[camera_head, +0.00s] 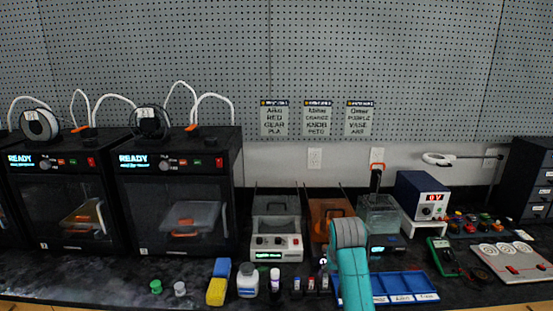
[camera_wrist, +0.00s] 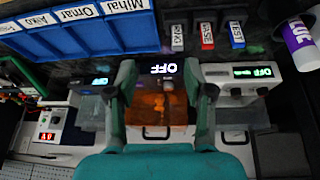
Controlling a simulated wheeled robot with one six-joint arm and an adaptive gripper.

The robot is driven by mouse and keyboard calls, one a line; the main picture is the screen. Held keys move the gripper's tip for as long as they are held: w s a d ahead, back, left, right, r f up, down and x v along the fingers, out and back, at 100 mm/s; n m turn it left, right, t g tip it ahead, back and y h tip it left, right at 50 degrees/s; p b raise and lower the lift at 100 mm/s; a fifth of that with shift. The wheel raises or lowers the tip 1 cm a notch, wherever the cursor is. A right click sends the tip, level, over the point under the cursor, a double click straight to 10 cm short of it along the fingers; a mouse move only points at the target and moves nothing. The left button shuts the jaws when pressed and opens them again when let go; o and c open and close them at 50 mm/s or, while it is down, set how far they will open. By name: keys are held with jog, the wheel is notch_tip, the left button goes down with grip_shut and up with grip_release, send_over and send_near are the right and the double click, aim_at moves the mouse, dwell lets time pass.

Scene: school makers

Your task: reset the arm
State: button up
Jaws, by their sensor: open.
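My gripper (camera_wrist: 167,82) shows in the wrist view with its two green-grey fingers spread apart and nothing between them. Behind the gap is an orange, see-through machine (camera_wrist: 150,108) with a lit "OFF" display. In the head view my teal and grey arm (camera_head: 354,275) reaches over the bench in front of that orange machine (camera_head: 325,212) and covers the left part of a blue sorting tray (camera_head: 405,287). The fingertips cannot be made out in the head view.
Two black 3D printers (camera_head: 65,205) (camera_head: 175,205) reading "READY" stand at the left. A grey-lidded machine (camera_head: 276,243), a white bottle (camera_head: 247,281) and blue-yellow blocks (camera_head: 217,283) are near my arm. A green multimeter (camera_head: 444,256) lies at the right. The space above the bench looks open.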

jog(key=s+f+t, duration=0.2)
jog(key=s+f, duration=0.6)
jog(key=f, duration=0.3)
jog(key=s+f+t, duration=0.1)
jog(key=s+f, duration=0.8)
jog(key=f, duration=0.2)
jog(key=s+f+t, duration=0.1)
jog(key=s+f, duration=0.2)
jog(key=s, duration=0.7)
jog(key=s+r+n+t+y, duration=0.15)
jog(key=s+r, duration=0.35)
jog(key=s, duration=0.9)
jog(key=s+r+m+t+h, duration=0.1)
jog(key=s+r+t, duration=0.3)
jog(key=s, duration=1)
jog(key=s+r, duration=0.6)
jog(key=r, duration=0.4)
jog(key=shift+s+d+r, duration=0.15)
jog(key=shift+d, duration=0.3)
jog(key=shift+n+y, duration=0.25)
